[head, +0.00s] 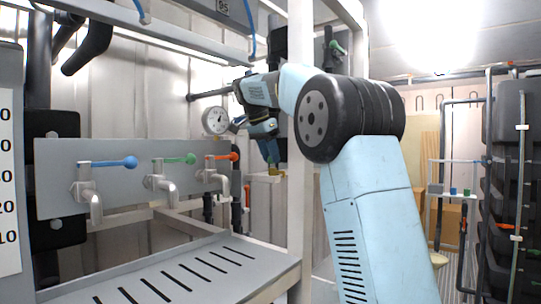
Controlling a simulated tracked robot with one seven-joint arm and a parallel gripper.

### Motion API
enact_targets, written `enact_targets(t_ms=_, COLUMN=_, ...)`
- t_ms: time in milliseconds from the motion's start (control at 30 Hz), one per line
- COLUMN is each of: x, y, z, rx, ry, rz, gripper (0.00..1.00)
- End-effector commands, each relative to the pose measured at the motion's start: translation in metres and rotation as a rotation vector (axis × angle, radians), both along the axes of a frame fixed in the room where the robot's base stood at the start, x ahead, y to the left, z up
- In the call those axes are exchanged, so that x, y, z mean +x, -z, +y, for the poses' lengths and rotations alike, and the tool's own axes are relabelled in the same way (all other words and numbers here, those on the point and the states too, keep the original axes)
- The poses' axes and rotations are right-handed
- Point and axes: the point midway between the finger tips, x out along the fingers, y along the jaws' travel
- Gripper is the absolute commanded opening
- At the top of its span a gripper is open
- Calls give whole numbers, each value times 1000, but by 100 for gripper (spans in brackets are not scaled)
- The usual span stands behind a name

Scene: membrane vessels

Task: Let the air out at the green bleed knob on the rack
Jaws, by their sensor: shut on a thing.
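My gripper (273,172) points down in the middle of the view, just left of the rack's upright post (301,190). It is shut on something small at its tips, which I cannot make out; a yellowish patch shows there. No green knob shows between the fingers. A green handle (336,46) sits on a dark fitting high behind the post, apart from the gripper. Another green-ended lever (188,158) is on the middle tap of the grey panel (110,152). I cannot tell which green part is the bleed knob.
Taps with a blue lever (128,162) and an orange lever (228,157) flank the green one. A slotted tray (215,250) lies below them. A round gauge (215,120) stands left of my gripper. Dark stacked vessels (510,190) and pipes are at the right.

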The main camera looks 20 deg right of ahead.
Motion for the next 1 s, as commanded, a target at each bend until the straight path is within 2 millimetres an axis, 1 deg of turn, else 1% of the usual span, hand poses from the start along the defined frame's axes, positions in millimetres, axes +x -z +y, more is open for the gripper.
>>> enact_targets(t_ms=333, x=1, y=-1, z=1, rx=0, ry=14, rz=-4, gripper=1)
enact_targets(t_ms=367, x=1, y=-1, z=1, rx=0, ry=14, rz=-4, gripper=33)
enact_targets(t_ms=600, x=0, y=0, z=1, rx=0, ry=14, rz=-3, gripper=56)
enact_targets(t_ms=867, x=0, y=0, z=0, rx=0, ry=11, rz=-2, gripper=57)
enact_targets(t_ms=1000, x=-1, y=-1, z=0, rx=0, ry=-29, rz=-3, gripper=57)
